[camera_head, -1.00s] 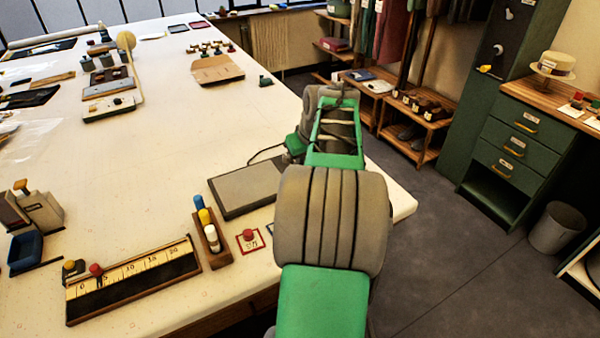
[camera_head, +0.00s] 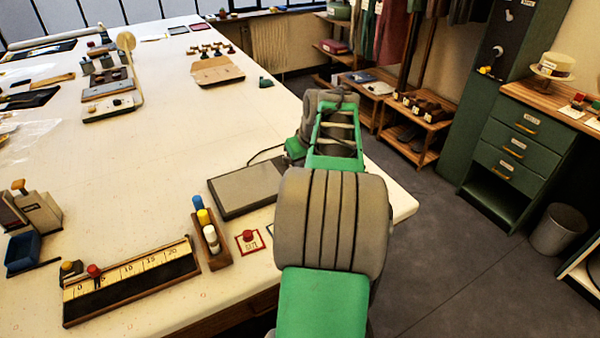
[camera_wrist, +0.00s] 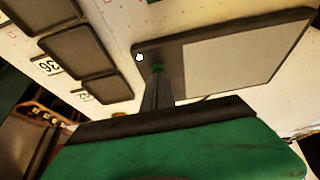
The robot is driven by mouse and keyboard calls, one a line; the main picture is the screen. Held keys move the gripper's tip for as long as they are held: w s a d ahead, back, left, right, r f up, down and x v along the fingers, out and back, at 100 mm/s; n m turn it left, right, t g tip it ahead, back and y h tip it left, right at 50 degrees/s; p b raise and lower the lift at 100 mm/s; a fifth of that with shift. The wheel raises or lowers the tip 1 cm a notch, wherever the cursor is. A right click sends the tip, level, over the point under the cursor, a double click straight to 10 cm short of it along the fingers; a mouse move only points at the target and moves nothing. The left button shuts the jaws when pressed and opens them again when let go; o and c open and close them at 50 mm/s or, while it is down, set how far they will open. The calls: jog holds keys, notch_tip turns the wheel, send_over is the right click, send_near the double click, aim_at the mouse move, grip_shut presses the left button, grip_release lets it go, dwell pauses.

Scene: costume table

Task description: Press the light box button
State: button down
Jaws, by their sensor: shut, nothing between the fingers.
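The light box (camera_head: 238,193) is a flat dark slab with a grey panel, lying on the table left of my arm in the head view. In the wrist view the light box (camera_wrist: 235,62) fills the upper right. A small white button (camera_wrist: 139,57) sits on its dark end strip. My gripper (camera_wrist: 157,68) is shut and empty, with its fingertips over that strip, just right of the button in the picture. I cannot tell whether the tips touch the box. In the head view my arm hides the gripper and the button.
A wooden holder (camera_head: 217,254) with coloured pegs and a ruler board (camera_head: 135,284) lie at the table's near side. Dark panels (camera_wrist: 82,52) with number labels show left in the wrist view. The table's middle is mostly clear.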

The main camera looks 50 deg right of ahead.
jog(key=shift+r+p, duration=1.95)
jog(key=shift+r, duration=1.2)
